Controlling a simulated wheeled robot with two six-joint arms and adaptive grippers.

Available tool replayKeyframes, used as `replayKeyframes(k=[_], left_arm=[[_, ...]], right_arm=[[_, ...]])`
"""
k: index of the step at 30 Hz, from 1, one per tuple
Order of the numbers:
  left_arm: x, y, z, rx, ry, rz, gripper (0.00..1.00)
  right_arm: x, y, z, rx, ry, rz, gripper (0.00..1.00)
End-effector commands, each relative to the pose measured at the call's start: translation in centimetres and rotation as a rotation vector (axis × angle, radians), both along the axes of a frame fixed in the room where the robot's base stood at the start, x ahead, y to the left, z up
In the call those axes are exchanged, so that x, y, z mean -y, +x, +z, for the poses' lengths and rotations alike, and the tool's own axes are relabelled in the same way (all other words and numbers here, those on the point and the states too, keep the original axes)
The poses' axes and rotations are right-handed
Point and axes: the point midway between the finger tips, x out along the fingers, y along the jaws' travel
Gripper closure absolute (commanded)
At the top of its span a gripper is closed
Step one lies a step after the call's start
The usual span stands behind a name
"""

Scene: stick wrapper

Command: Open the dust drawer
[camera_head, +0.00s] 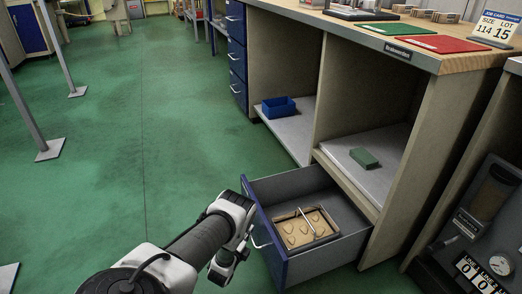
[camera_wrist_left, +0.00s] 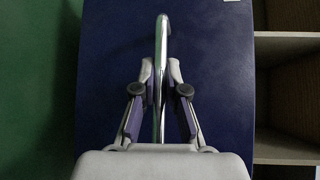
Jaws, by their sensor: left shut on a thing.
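The dust drawer (camera_head: 275,241) has a blue front and grey inside, and it stands pulled out from the bottom of the wooden bench. A tan tray (camera_head: 287,241) with several small pieces and a thin metal bar lies in it. My left gripper (camera_head: 242,250) is at the outer side of the drawer front. The left wrist view shows the blue front with a shiny metal handle (camera_wrist_left: 160,80) between the two fingers of my left gripper (camera_wrist_left: 160,88), which are shut on it. The handle also shows in the head view (camera_head: 258,236). My right gripper is not in view.
A blue bin (camera_head: 279,107) and a green block (camera_head: 364,158) sit on the lower shelves. Green and red mats (camera_head: 437,44) lie on the bench top. A dark gauge panel (camera_head: 480,235) stands at the right. The green floor to the left is clear near the drawer.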

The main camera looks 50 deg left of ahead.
Motion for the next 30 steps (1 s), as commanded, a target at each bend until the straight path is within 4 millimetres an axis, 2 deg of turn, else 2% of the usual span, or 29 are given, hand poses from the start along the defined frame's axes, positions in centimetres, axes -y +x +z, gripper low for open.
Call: replayKeyframes(k=[6, 17, 18, 19, 20, 30], left_arm=[[-0.4, -1.3, -0.1, -0.002, -0.002, -0.003, 1.0], [-0.5, -1.4, -0.1, -0.002, -0.002, -0.003, 1.0], [-0.4, -1.4, -0.1, -0.002, -0.002, -0.003, 0.78], [-0.4, -1.4, -0.1, -0.002, -0.002, -0.003, 0.68], [-0.5, -1.4, -0.1, -0.002, -0.002, -0.003, 0.63], [-0.4, -1.6, 0.0, -0.001, -0.001, -0.001, 0.63]], right_arm=[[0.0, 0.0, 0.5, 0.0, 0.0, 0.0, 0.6], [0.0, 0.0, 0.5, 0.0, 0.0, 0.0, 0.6], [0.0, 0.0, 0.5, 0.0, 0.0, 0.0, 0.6], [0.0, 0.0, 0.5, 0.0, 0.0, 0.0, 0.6], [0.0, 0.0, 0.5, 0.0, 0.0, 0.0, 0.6], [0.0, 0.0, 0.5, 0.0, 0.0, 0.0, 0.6]])
